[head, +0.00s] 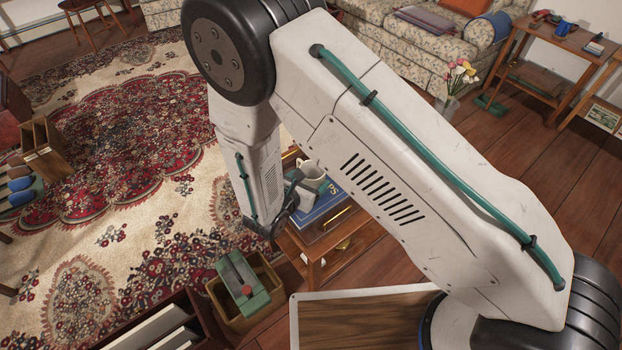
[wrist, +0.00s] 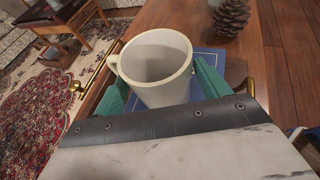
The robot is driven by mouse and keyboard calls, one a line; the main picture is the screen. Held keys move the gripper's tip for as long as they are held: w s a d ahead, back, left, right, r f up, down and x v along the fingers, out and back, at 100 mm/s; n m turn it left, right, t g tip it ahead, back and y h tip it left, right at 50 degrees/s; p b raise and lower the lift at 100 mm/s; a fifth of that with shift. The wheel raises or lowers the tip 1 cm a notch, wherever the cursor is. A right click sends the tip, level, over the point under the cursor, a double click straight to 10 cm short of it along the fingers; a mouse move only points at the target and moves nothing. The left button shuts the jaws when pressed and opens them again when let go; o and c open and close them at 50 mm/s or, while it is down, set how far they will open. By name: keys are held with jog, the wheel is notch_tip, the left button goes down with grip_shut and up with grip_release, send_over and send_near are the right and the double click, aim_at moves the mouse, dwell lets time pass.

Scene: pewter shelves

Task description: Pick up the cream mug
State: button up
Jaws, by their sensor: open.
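The cream mug (wrist: 157,68) stands upright in the wrist view, its opening facing up and its handle to the left. It rests on or just above a blue book (wrist: 208,62); its base is hidden by my gripper's body. My gripper (wrist: 163,84) is open, with one teal finger on each side of the mug. I cannot tell whether either finger touches it. In the head view the mug (head: 312,170) shows partly behind my arm, above the blue book (head: 325,206) on a small wooden table (head: 318,246).
A pinecone (wrist: 230,17) stands behind the mug to the right. A brass handle (wrist: 92,76) is at the left edge of the table. A bin (head: 262,318) with a green item stands on the floor in front. A flowered sofa (head: 400,42) is at the back.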

jog(key=x, duration=0.2)
jog(key=shift+w+d+f, duration=0.1)
jog(key=shift+w+d, duration=0.05)
jog(key=shift+w, duration=0.05)
jog(key=c, duration=0.9)
jog(key=shift+c, duration=0.2)
